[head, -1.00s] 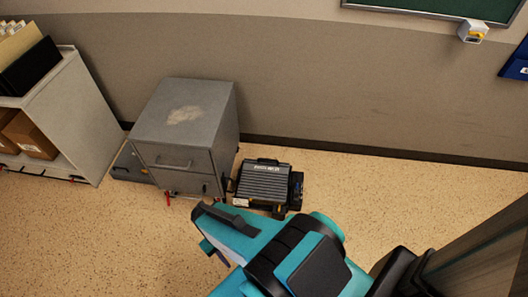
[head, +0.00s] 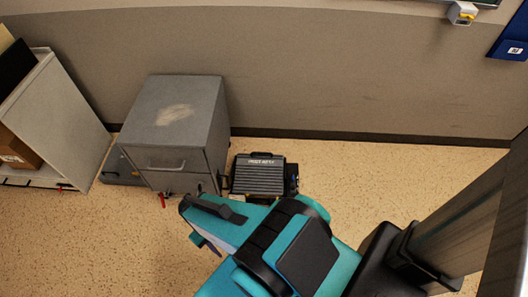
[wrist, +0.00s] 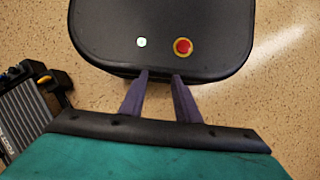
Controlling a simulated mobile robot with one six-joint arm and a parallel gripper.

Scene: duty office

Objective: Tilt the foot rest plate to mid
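The foot rest (head: 258,178) is a dark unit with a ribbed plate, on the floor beside the grey cabinet in the head view. My arm hides part of its near edge there, and I cannot tell its plate's exact tilt. In the wrist view, part of its ribbed plate (wrist: 22,112) shows at the left edge, with a yellow-tipped black part at its side. My gripper (wrist: 161,75) has two purple fingers standing apart with nothing between them. It is apart from the foot rest, which lies to its left in the wrist view.
A grey two-drawer cabinet (head: 172,125) stands left of the foot rest, near the wall. A light shelf unit (head: 62,120) with boxes is further left. A red-handled item (head: 162,200) is by the cabinet's base. Speckled floor is clear in front and to the right.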

